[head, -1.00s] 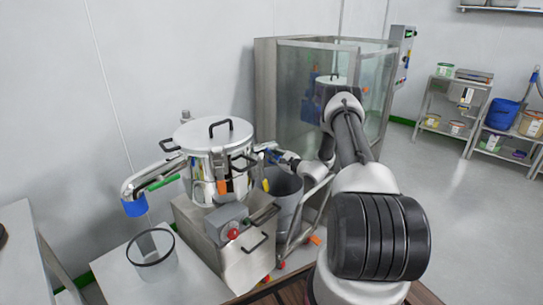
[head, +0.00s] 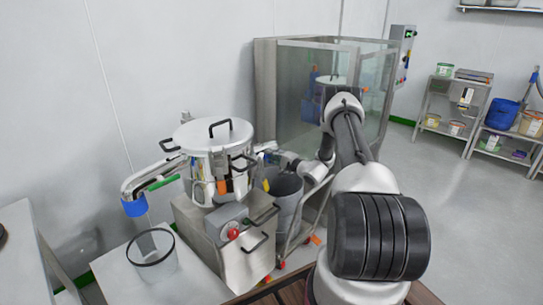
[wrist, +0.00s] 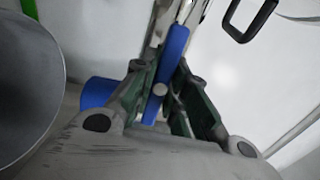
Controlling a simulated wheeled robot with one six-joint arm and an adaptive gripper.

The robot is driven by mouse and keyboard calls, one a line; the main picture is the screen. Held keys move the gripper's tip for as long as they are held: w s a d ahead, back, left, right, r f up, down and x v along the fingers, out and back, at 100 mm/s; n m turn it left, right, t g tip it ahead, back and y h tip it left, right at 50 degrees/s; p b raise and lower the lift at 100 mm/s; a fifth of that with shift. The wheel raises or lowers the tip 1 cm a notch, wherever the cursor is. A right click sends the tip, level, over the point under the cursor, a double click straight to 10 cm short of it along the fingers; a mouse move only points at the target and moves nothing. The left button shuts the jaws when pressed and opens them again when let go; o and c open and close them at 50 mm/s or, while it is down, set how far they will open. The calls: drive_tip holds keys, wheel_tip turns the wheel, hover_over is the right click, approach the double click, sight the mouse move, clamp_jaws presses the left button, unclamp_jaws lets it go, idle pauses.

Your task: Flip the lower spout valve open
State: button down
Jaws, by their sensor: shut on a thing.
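The lower spout valve's blue lever (wrist: 174,48) stands between the fingers of my gripper (wrist: 161,80) in the wrist view. My gripper is shut on this lever. A round pivot shows on the lever between the fingers, and a blue spout end (wrist: 96,92) shows to the left, partly behind a finger. In the head view my gripper (head: 268,154) is at the right side of the steel vessel (head: 208,160), above the grey bin (head: 287,200). The lever and fingertips are too small and covered there to make out.
A second spout with a blue end (head: 134,207) points left over a clear container (head: 152,262). A steel box with a red button (head: 233,234) stands below the vessel. A glass-walled enclosure (head: 300,90) stands behind my arm. Open floor lies to the right.

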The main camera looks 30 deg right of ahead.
drive_tip(key=shift+f+n, duration=0.1)
drive_tip(key=shift+n, duration=0.3)
drive_tip(key=c, duration=1.4)
unclamp_jaws()
drive_tip(key=shift+o, duration=0.2)
drive_tip(key=v, duration=1.2)
